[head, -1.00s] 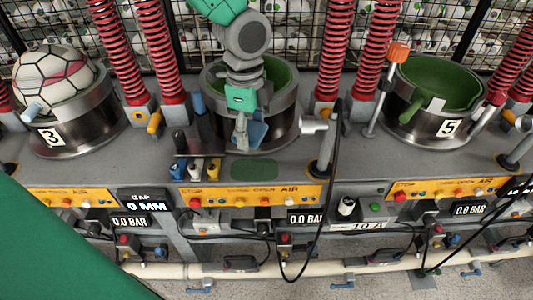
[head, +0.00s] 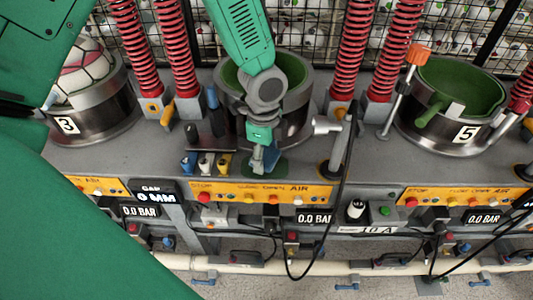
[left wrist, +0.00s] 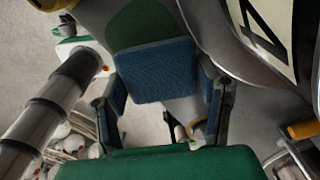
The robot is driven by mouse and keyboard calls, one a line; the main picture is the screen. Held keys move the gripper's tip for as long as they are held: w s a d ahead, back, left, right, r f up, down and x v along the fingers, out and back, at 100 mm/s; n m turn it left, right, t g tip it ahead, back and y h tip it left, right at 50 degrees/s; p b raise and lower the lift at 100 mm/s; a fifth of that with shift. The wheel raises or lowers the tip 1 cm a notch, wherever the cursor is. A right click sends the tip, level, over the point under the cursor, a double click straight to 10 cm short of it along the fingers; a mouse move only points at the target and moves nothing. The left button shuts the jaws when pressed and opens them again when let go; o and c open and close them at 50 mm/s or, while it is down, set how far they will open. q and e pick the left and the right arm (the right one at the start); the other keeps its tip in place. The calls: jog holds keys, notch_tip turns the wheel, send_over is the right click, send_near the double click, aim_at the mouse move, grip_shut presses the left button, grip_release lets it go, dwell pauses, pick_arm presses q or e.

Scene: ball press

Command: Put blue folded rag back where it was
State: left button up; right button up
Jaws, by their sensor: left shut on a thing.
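The blue folded rag (head: 271,156) is in my left gripper (head: 264,165), in front of the middle drum (head: 292,128). In the left wrist view the rag (left wrist: 158,70) spans between the two fingers of my left gripper (left wrist: 165,92), which is shut on it. A dark green oval pad (head: 279,169) lies on the grey bench just under and around the rag. In the left wrist view the pad (left wrist: 140,22) shows past the rag's edge. I cannot tell whether the rag touches it. My right gripper is not in view.
Small bottles with blue, yellow and white tops (head: 206,163) stand close left of the rag. A lever with a black cable (head: 338,160) stands to the right. The orange control panel (head: 260,193) runs along the bench's front edge.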

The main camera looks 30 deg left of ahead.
pick_arm(q)
jog(key=shift+f, duration=0.45)
jog(key=o, duration=1.3)
jog(key=shift+r, duration=0.3)
jog(key=r, duration=1.2)
jog(key=shift+s+a+r, duration=0.1)
jog(key=shift+a+r, duration=0.05)
jog(key=shift+a, duration=0.05)
